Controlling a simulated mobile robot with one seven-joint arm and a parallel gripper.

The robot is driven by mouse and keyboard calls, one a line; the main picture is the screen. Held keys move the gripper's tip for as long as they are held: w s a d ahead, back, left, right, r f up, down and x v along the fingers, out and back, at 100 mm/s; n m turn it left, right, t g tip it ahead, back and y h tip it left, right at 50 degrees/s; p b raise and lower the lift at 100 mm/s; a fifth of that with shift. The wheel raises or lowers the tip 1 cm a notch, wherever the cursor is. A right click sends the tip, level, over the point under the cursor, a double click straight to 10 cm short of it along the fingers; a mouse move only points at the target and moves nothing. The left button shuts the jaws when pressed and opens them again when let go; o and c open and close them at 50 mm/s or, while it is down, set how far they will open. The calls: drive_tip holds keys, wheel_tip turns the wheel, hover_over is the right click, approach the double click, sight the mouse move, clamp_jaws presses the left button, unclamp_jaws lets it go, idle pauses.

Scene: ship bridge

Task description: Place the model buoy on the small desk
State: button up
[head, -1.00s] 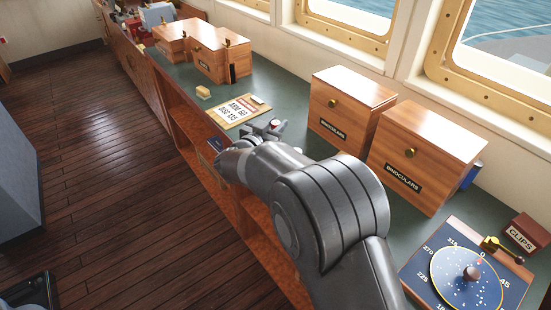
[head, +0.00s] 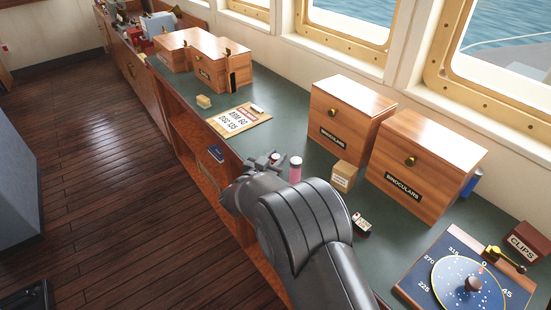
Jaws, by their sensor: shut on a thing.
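My gripper (head: 270,160) is above the near edge of the green-topped counter, left of a pink cylinder. It is shut on a small red and white thing (head: 276,156), which looks like the model buoy. The fingers and my wrist hide most of it. I cannot make out a small desk for certain in this view.
The green counter (head: 310,152) carries a pink cylinder (head: 295,172), a small carton (head: 343,176), two binocular boxes (head: 348,118) (head: 418,168), a notice board (head: 238,120), a blue dial plate (head: 470,275) and a clips box (head: 527,241).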

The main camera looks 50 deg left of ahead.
drive_tip(key=shift+f, duration=0.15)
drive_tip(key=shift+f, duration=0.1)
drive_tip(key=o, duration=1)
drive_tip(key=shift+o, duration=0.4)
drive_tip(key=v, duration=1.1)
